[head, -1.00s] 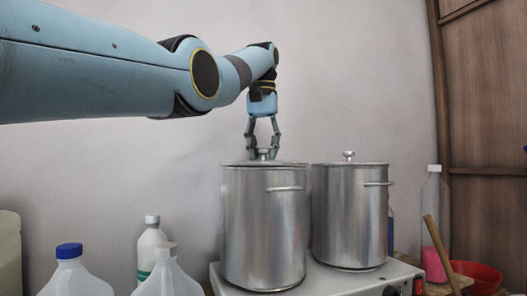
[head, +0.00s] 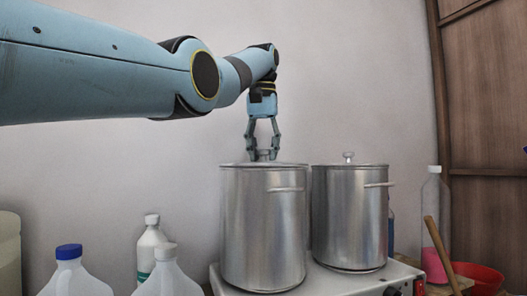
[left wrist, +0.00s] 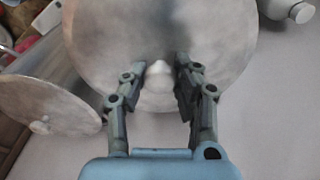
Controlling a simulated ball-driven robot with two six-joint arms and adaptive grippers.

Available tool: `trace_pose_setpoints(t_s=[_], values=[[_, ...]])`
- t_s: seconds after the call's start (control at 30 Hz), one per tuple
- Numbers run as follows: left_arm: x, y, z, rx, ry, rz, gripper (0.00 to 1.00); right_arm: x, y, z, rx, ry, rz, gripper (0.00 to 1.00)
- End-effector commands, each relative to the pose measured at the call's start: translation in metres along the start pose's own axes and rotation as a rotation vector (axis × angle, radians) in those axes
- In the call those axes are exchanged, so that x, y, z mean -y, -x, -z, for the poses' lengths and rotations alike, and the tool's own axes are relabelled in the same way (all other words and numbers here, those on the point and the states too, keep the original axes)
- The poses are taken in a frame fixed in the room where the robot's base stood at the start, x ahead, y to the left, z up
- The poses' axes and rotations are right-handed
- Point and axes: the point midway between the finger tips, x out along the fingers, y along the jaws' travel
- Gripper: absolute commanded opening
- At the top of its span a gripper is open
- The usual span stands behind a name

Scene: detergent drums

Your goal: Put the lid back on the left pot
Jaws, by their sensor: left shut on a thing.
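The left pot (head: 263,230) is a tall steel pot on a white hot plate. Its flat metal lid (left wrist: 215,40) lies level at the pot's rim, with no gap that I can see. My left gripper (head: 263,156) points straight down over it, shut on the lid's small knob (left wrist: 159,69); the fingers stand on either side of the knob in the left wrist view. The right pot (head: 350,220) stands close beside it with its own lid and knob (head: 348,156) on. My right gripper is not in view.
The hot plate (head: 335,283) carries both pots. White jugs (head: 73,280) and a white bottle (head: 150,245) stand to the left. A clear bottle with pink contents (head: 433,225), a wooden handle (head: 440,255) and a red bowl (head: 478,275) are at the right. The wall is behind.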

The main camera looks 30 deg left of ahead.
Motion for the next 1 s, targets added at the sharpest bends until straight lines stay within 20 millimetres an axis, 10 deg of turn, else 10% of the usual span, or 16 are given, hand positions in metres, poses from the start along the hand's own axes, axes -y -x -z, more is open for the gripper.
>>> trace_pose_setpoints(t_s=[0.87,0.9,1.0], values=[[0.0001,-0.0015,-0.0001,-0.001,0.0,0.0,0.0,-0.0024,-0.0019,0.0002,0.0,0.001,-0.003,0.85],[0.0001,-0.0015,-0.0001,-0.001,0.0,0.0,0.32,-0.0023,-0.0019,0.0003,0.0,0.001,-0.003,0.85],[0.0001,-0.0016,-0.0001,-0.001,0.0,0.0,0.45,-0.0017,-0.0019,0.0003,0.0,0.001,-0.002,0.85]])
